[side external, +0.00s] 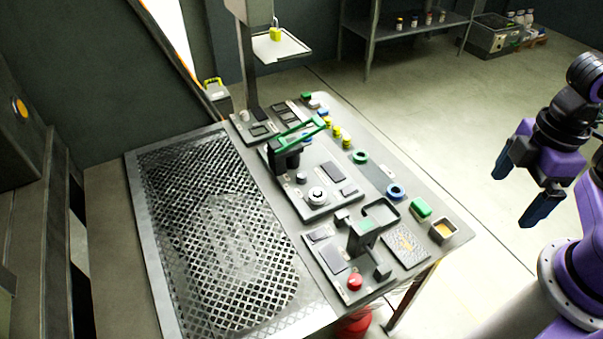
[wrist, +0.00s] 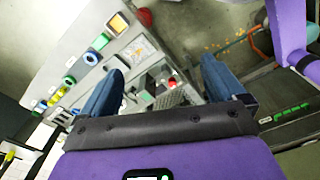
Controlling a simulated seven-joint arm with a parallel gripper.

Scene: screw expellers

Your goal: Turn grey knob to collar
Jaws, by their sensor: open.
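A round silver-grey knob (side external: 317,195) sits on a grey panel in the middle of the bench in the side view. A smaller dark grey knob (side external: 301,178) stands just behind it on the same panel. I cannot tell which part is the collar or how the knob is turned. My gripper (side external: 522,188) is open and empty, off the bench's right edge and well apart from both knobs. Its two blue fingers also show spread in the wrist view (wrist: 163,68). I cannot make out the knobs clearly in the wrist view.
A green lever (side external: 300,132) rises behind the knobs. A dark bracket (side external: 364,232) and red button (side external: 355,282) stand in front. Green ring (side external: 360,157), blue ring (side external: 396,192) and a square cup (side external: 441,231) line the right edge. A perforated plate (side external: 215,220) covers the left.

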